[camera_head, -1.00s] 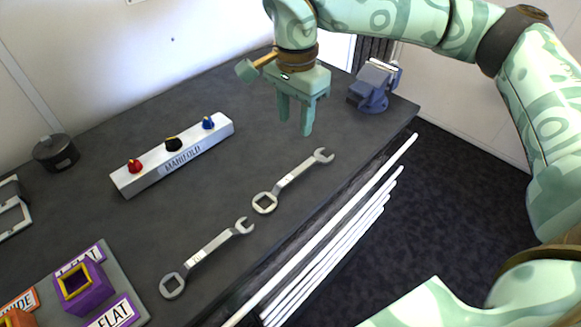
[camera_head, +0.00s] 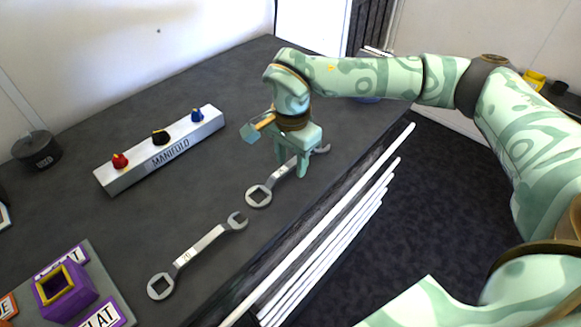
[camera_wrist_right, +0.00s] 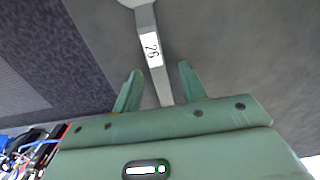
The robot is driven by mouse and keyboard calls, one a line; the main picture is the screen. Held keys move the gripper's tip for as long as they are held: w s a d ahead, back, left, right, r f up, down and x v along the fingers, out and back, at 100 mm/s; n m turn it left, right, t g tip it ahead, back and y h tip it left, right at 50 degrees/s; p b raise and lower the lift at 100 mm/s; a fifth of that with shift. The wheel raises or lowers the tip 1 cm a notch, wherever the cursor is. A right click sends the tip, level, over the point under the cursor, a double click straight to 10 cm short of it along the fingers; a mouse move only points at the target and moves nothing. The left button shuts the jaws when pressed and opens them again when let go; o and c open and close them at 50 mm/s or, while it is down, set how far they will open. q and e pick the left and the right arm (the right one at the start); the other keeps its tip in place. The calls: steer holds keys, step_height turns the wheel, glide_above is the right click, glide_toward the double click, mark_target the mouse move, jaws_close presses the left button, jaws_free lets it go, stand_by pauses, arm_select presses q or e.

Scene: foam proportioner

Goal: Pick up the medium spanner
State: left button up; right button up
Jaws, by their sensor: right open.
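Two silver spanners lie on the dark bench top. The farther spanner (camera_head: 270,186) is partly hidden by my right gripper (camera_head: 291,168). In the right wrist view its shaft bears the label "26" (camera_wrist_right: 151,48). The nearer spanner (camera_head: 201,244) lies to the left and closer, with a label too small to read surely. Which is the medium one I cannot tell. My right gripper is open and low over the farther spanner; in the wrist view its fingers (camera_wrist_right: 160,70) stand either side of the shaft line, with nothing gripped. My left gripper is not in view.
A white manifold block (camera_head: 135,176) with three coloured knobs stands behind the spanners. A purple socket block (camera_head: 66,294) sits on a grey board at lower left. A dark round pot (camera_head: 37,150) is far left. White rails (camera_head: 331,232) run along the bench's right edge.

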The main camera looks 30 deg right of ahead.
mark_target(294, 163)
steer(key=shift+r, duration=0.1)
jaws_close()
steer(key=shift+r, duration=0.25)
steer(key=r, duration=0.2)
steer(key=r+p, duration=0.1)
steer(key=shift+s+d+r, duration=0.15)
steer(key=shift+d+r, duration=0.05)
steer(key=shift+r, duration=0.2)
steer(key=s+d+r+p, duration=0.3)
steer(key=s+d+r, duration=0.5)
steer(key=s, duration=0.3)
steer(key=shift+r+p, duration=0.35)
